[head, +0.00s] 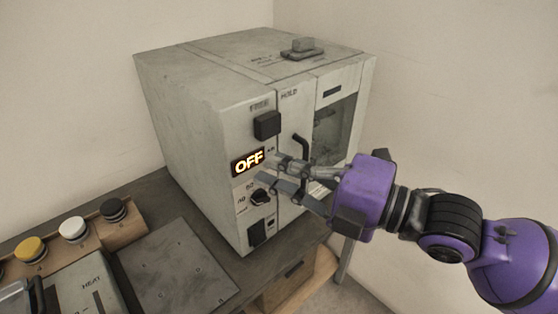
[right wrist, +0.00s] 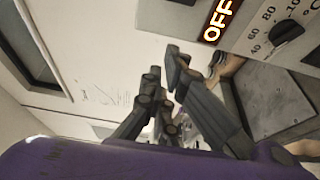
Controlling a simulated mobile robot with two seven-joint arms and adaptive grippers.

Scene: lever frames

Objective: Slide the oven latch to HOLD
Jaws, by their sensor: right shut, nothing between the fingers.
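The oven (head: 185,110) is a worn grey-white box on a dark bench. The word HOLD is printed high on its front, right of a black square block (head: 267,124) on the control strip. A grey block on a dark plate (head: 302,50) sits on the oven's top. I cannot tell which is the latch. An orange display (head: 248,162) reads OFF; it also shows in the right wrist view (right wrist: 218,20). My right gripper (head: 270,169) is shut and empty in front of the display and dial, below the black block. My left gripper is not in view.
A dark curved door handle (head: 302,150) is just above my right fingers. A black dial (head: 260,196) is below the display. Yellow, white and black knobs (head: 72,229) stand on a wooden box at left, near a flat grey plate (head: 175,270).

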